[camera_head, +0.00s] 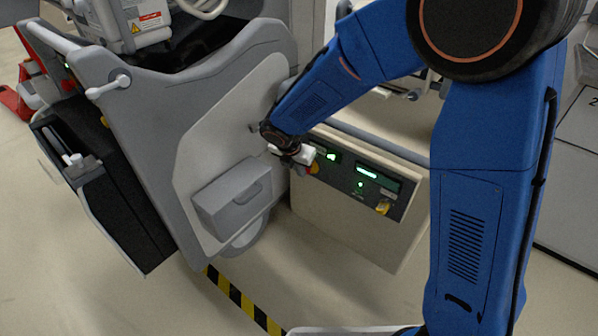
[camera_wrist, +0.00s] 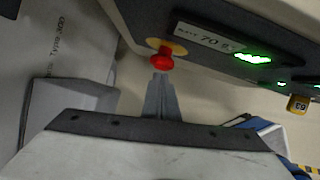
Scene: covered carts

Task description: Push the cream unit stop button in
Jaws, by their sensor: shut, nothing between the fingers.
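The cream unit (camera_head: 345,225) stands right of the grey cart, with a dark control panel on its upper front. Its stop button (camera_wrist: 162,60) is a red knob on a yellow surround, at the top middle of the wrist view. In the head view, only part of the red and yellow button (camera_head: 313,168) shows beside my gripper (camera_head: 299,157). My gripper is shut and empty. In the wrist view, its fingertips (camera_wrist: 160,78) point at the red knob and lie just below it in the picture. I cannot tell whether they touch it.
The panel carries a green-lit display (camera_wrist: 252,57) and a yellow knob (camera_head: 382,207). The grey cart (camera_head: 160,140) with a grey box (camera_head: 232,198) stands close on the left. Black-and-yellow tape (camera_head: 240,300) marks the floor in front.

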